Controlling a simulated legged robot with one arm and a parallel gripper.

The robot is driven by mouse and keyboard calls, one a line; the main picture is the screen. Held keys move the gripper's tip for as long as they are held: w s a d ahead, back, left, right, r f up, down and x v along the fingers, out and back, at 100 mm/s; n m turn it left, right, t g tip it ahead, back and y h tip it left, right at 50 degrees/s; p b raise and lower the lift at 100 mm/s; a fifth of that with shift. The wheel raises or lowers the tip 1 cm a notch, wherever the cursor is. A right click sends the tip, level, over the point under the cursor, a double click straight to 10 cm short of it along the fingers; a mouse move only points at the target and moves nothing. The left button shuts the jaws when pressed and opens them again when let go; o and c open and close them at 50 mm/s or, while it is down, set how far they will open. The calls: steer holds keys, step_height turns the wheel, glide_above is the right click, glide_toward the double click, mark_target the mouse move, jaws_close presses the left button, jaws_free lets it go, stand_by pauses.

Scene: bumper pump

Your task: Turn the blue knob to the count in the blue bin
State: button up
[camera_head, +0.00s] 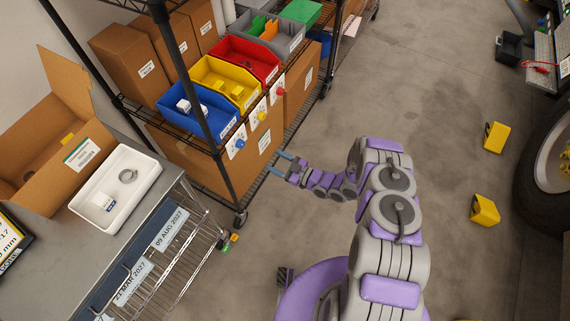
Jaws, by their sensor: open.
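The blue bin (218,122) stands at the left front of the shelf, with at least one small white item (184,105) inside; a rack post partly hides it, so I cannot tell the count. The blue knob (240,143) sits on a white dial plate (232,150) below the bin; its pointer setting is too small to read. My gripper (277,164) is open and empty, its two fingers pointing left toward the dial plates. It is apart from the blue knob, to its right and lower in the picture.
The yellow bin (213,72) and red bin (262,61) stand beside the blue one, with a yellow knob (261,116) and red knob (281,91) below. A table with a white tray (150,178) is at left. Yellow blocks (496,137) lie on the floor at right.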

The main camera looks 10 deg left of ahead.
steer(key=v, duration=0.3)
steer(key=shift+d, duration=0.15)
stand_by(0.5)
